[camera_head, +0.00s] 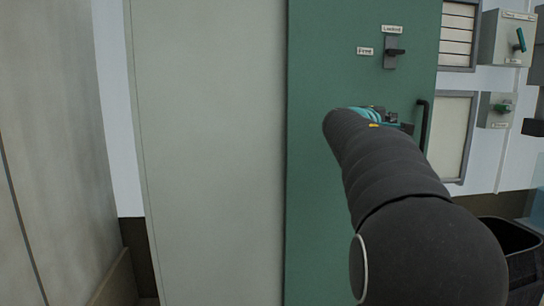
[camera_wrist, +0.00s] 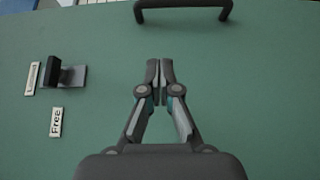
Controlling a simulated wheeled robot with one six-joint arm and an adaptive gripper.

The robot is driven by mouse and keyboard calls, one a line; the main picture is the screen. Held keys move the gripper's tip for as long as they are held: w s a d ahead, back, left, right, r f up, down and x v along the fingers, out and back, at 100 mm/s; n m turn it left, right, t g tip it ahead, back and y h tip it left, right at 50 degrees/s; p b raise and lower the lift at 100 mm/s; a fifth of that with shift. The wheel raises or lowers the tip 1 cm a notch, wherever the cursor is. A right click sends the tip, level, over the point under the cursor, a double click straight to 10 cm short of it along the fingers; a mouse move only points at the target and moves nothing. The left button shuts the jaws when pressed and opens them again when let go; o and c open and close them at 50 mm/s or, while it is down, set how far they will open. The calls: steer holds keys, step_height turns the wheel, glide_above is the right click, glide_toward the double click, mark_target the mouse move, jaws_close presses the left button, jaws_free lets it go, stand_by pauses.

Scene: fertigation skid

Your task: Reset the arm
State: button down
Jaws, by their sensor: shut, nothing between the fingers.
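My gripper (camera_wrist: 160,82) shows in the wrist view with its two fingers together and nothing between them. It is in front of the green cabinet door (camera_wrist: 260,110), between a dark latch (camera_wrist: 68,75) and a black bar handle (camera_wrist: 183,5). In the head view my dark arm reaches up toward the green door (camera_head: 320,60), and my fingertips are mostly hidden behind it. The latch (camera_head: 392,52) is at the upper part of the door, with labels "Locked" (camera_head: 392,29) above and "Free" (camera_head: 365,51) to its left. The handle (camera_head: 423,122) is partly hidden by my arm.
A pale grey panel (camera_head: 210,150) stands left of the green door. Grey boxes with green levers, one upper (camera_head: 519,40) and one lower (camera_head: 502,108), are on the wall at right. A black bin (camera_head: 520,255) stands at lower right.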

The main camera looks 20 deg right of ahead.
step_height(320, 180, down, 12)
steer(key=s+a+m+g+y, duration=0.2)
steer(key=y, duration=0.2)
steer(key=s+a+f+m+y+p, duration=0.2)
steer(key=s+a+f+y, duration=0.3)
steer(key=a+f, duration=0.45)
steer(key=s+a+f+y+p, duration=0.1)
steer(key=s+a+y+p, duration=0.1)
steer(key=s+a, duration=0.4)
steer(key=s+a+t+y+p, duration=0.1)
steer(key=s+a+y+p, duration=0.2)
steer(key=a, duration=1)
steer(key=s+a+f+y+p, duration=0.1)
steer(key=s+a+y+p, duration=0.2)
steer(key=s+a, duration=0.7)
steer(key=shift+a+f+p, duration=0.3)
steer(key=shift+f+p, duration=0.05)
steer(key=shift+s, duration=0.1)
